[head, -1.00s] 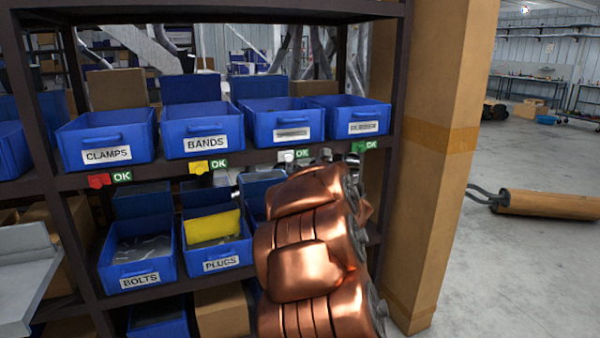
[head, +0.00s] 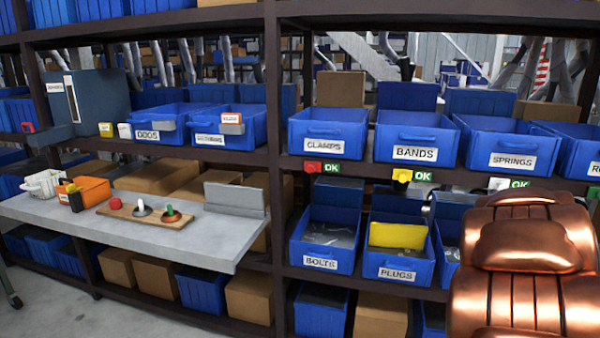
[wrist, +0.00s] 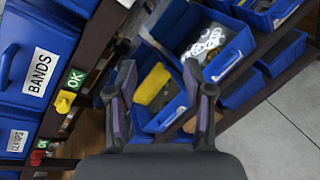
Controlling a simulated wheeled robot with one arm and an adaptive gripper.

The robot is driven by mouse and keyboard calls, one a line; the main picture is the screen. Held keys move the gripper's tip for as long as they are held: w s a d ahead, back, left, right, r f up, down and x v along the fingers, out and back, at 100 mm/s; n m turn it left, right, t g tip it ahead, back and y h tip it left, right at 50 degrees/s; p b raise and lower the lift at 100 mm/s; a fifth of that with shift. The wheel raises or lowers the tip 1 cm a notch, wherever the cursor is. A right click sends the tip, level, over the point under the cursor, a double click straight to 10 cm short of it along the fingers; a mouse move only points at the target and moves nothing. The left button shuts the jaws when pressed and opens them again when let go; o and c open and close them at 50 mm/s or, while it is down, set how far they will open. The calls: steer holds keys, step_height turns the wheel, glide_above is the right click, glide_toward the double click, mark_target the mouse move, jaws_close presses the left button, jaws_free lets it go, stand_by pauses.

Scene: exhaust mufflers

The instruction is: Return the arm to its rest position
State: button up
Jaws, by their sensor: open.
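My copper-coloured arm (head: 525,265) fills the lower right of the head view, in front of the shelf rack. My gripper (wrist: 160,95) shows in the wrist view with its two dark fingers apart and nothing between them. Beyond the fingers lies the blue PLUGS bin (head: 398,268) with a yellow piece inside; the yellow piece also shows in the wrist view (wrist: 152,84). The gripper's fingertips are hidden behind the arm or out of sight in the head view.
Blue bins labelled CLAMPS (head: 328,137), BANDS (head: 413,145) and SPRINGS (head: 511,150) stand on the upper shelf, with coloured tags below. The BOLTS bin (head: 324,250) is lower. A grey worktop (head: 190,245) juts out at left, holding a wooden board (head: 150,212) and an orange box (head: 92,188).

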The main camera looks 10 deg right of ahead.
steer(key=s+a+f+m+g+y, duration=0.25)
steer(key=s+a+f+m, duration=0.2)
steer(key=a, duration=0.45)
steer(key=s+a+f+m+g+y, duration=0.1)
steer(key=s+a+f+m+g, duration=0.3)
steer(key=a, duration=0.4)
steer(key=s+a+f+m+g+y, duration=0.15)
steer(key=s+a+f+m, duration=0.3)
steer(key=a, duration=0.45)
steer(key=s+a+f+m+g+y, duration=0.3)
steer(key=s+a+m+g+y, duration=0.25)
steer(key=s+a, duration=1.45)
step_height(320, 180, up, 19)
steer(key=p, duration=1.7)
steer(key=shift+w+d+m+h, duration=0.25)
steer(key=shift+d+m+h, duration=0.1)
steer(key=shift+h, duration=0.1)
